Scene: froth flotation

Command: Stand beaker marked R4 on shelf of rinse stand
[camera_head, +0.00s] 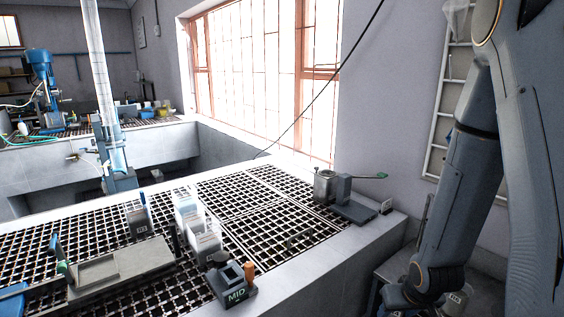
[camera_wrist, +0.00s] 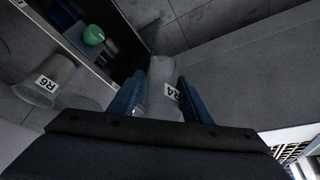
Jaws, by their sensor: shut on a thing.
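In the wrist view, the beaker marked R4 (camera_wrist: 160,92) is clear and carries a white label. It sits between the two blue fingers of my gripper (camera_wrist: 158,80), which is shut on it. A second clear beaker, marked R6 (camera_wrist: 55,82), lies to the left of my gripper, apart from it. In the head view my arm hangs down at the right edge, beside the grated bench. A labelled beaker (camera_head: 455,301) shows low by my wrist there; I cannot read its mark. I cannot tell the rinse stand or its shelf for certain in either view.
A green round object (camera_wrist: 93,36) shows in the wrist view. A ladder-like rack hangs behind my arm.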

